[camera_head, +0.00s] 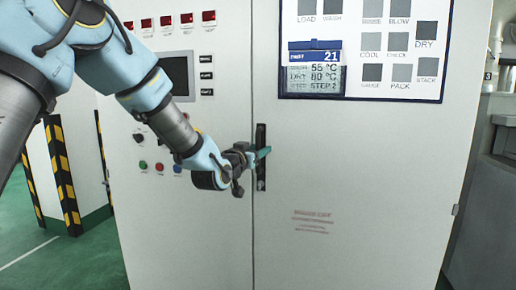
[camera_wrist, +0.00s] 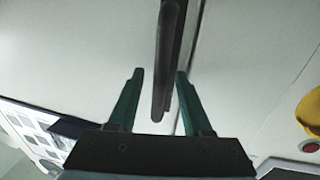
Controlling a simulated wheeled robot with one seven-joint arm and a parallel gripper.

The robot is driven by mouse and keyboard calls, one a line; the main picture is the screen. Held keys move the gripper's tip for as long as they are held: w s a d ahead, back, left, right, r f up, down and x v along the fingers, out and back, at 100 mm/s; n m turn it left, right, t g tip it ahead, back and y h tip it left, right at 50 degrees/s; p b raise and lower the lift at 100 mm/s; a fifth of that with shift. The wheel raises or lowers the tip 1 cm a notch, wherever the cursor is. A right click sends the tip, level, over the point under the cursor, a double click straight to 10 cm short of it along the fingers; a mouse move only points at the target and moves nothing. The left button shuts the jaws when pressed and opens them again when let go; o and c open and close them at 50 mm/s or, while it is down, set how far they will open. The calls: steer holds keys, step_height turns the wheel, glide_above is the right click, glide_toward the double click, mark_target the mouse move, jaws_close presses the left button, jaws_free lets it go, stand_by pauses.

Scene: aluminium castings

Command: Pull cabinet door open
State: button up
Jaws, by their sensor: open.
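The cabinet is pale grey, with two doors that meet at a vertical seam in the head view. Its right door (camera_head: 360,180) looks closed, flush with the left door (camera_head: 215,100). A dark vertical handle (camera_head: 261,172) is mounted beside the seam; it also shows in the wrist view (camera_wrist: 166,60). My gripper (camera_head: 262,153) is at the handle. In the wrist view, its green fingers (camera_wrist: 160,75) are spread, one on each side of the handle's end. Gaps show on both sides of the handle. The head view partly hides the fingertips behind the wrist.
The left door bears a dark screen (camera_head: 178,74), red displays and several buttons. A blue-framed board (camera_head: 365,45) is on the right door. Black-and-yellow striped posts (camera_head: 62,175) stand at left on green floor. Grey equipment (camera_head: 485,190) stands at right.

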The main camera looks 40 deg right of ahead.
jaws_close()
stand_by(0.3)
stand_by(1.1)
